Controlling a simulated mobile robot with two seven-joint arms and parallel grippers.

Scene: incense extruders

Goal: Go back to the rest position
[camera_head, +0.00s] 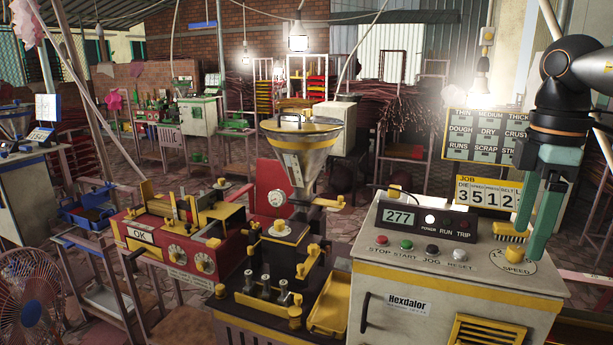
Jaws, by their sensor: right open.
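My right gripper (529,243) hangs fingers-down at the right, with dark wrist and green fingers. It is open, with a gap between the fingers and nothing seen in them. Its tips are close to the yellow speed knob (514,253) on the control cabinet (400,290); I cannot tell whether they touch. The cabinet's display (399,217) reads 277. Red, green, dark and white buttons sit below it. My left gripper is not in view.
A red machine (180,245) is farther left, and a fan (35,305) at lower left. A job board (487,195) stands behind the gripper.

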